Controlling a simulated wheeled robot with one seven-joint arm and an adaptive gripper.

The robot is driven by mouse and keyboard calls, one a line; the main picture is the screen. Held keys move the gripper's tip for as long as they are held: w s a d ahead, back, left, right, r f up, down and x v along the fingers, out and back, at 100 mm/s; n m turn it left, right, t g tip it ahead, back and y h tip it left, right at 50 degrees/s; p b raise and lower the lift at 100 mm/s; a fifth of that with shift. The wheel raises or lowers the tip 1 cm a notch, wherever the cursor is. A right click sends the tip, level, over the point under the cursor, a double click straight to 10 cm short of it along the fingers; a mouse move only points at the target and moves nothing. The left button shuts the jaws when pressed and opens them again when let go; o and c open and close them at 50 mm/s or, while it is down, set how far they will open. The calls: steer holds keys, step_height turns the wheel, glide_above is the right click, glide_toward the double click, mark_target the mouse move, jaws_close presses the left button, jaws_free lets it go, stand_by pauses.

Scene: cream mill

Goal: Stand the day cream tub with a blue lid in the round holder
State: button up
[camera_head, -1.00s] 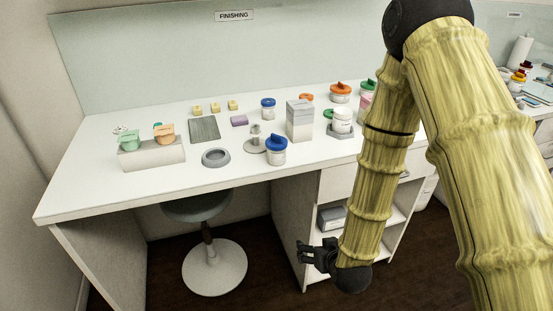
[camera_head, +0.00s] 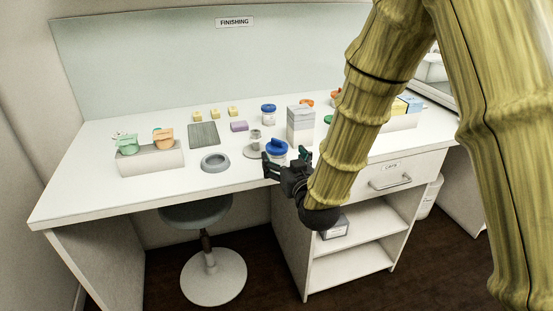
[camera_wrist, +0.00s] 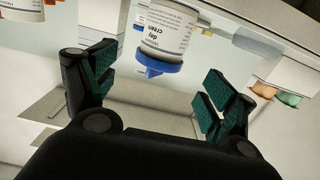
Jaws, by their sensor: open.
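The day cream tub (camera_head: 277,150), white with a blue lid, stands upright near the front edge of the table. In the wrist view the picture is upside down, and the tub (camera_wrist: 168,30) shows its "day cream" label. The round holder (camera_head: 215,162) is a low grey ring on the table to the left of the tub; it looks empty. My gripper (camera_head: 285,160) is at the table's front edge, just before the tub. Its fingers (camera_wrist: 160,78) are spread, with the tub ahead between them and nothing gripped.
A second blue-lidded tub (camera_head: 268,114) stands farther back. A grey box (camera_head: 300,124) and a small grey stand (camera_head: 254,146) are close to the day cream tub. A block with green and orange tubs (camera_head: 150,161) is at left. Table between block and holder is clear.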

mark_target(277, 146)
steer(key=shift+p+x, duration=0.7)
steer(key=shift+x, duration=2.7)
steer(key=shift+d+r, duration=0.1)
steer(key=shift+c, duration=0.4)
steer(key=c, duration=1.2)
